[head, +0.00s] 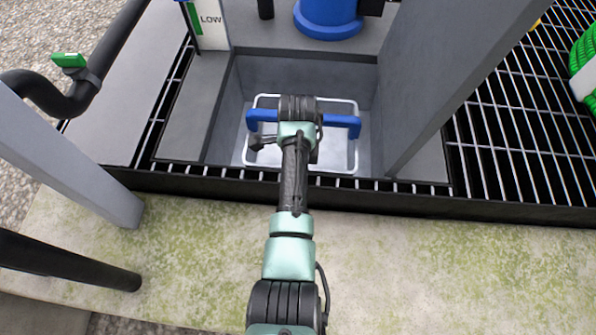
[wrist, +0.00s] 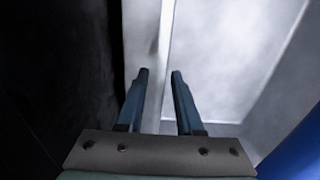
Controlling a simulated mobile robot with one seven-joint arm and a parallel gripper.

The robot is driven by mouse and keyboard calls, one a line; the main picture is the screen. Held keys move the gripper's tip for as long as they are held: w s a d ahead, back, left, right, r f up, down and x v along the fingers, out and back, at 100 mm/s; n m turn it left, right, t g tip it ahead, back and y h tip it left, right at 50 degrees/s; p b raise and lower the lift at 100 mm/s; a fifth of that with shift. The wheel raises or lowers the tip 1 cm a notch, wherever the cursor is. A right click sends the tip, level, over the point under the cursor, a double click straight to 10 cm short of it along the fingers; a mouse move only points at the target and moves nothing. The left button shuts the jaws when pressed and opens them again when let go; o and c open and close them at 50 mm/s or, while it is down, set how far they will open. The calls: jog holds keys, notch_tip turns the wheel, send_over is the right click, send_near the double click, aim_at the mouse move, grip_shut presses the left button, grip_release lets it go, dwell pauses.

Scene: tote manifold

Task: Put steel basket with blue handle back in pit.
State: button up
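The steel basket (head: 357,152) sits inside the square grey pit (head: 300,68) in the head view, its pale rim showing around my arm. Its blue handle (head: 343,122) spans the basket from left to right, with the middle hidden under my wrist. My gripper is hidden below the wrist in the head view. In the wrist view my gripper (wrist: 160,73) shows two fingers apart, with a pale surface and an edge visible between them. I cannot tell whether they touch that edge. A blue part, probably the handle (wrist: 298,150), shows at the lower right.
A grey post (head: 440,80) rises at the pit's right. Metal grating (head: 520,140) lies beyond it. A LOW sign (head: 209,22) and a blue fitting (head: 328,18) stand behind the pit. A black pipe with a green valve handle (head: 69,60) is at left.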

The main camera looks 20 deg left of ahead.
notch_tip(320, 180, up, 12)
jog(key=p, duration=0.7)
jog(key=shift+r, duration=0.15)
